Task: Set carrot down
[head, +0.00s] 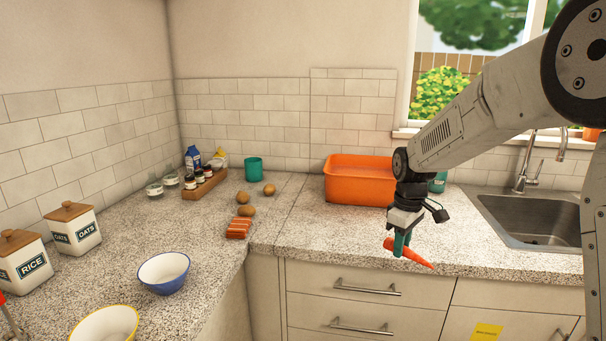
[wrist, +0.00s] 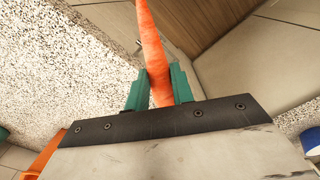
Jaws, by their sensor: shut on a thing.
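The orange carrot (head: 409,254) is held in my gripper (head: 400,243), near the front edge of the counter (head: 340,240) in the head view. Its tip points right and slightly down, towards the drawer fronts. In the wrist view the carrot (wrist: 153,55) runs up between the two green fingers of my gripper (wrist: 158,85), which are shut on it. The counter (wrist: 60,60) lies on the left there and the cabinet front on the right. I cannot tell the exact height of the carrot above the counter.
An orange tub (head: 355,188) stands behind my gripper. The sink (head: 535,220) is to the right. Sausages (head: 239,228), potatoes (head: 246,211), a blue bowl (head: 163,272) and a yellow bowl (head: 105,325) are on the left. Counter between the sausages and my gripper is clear.

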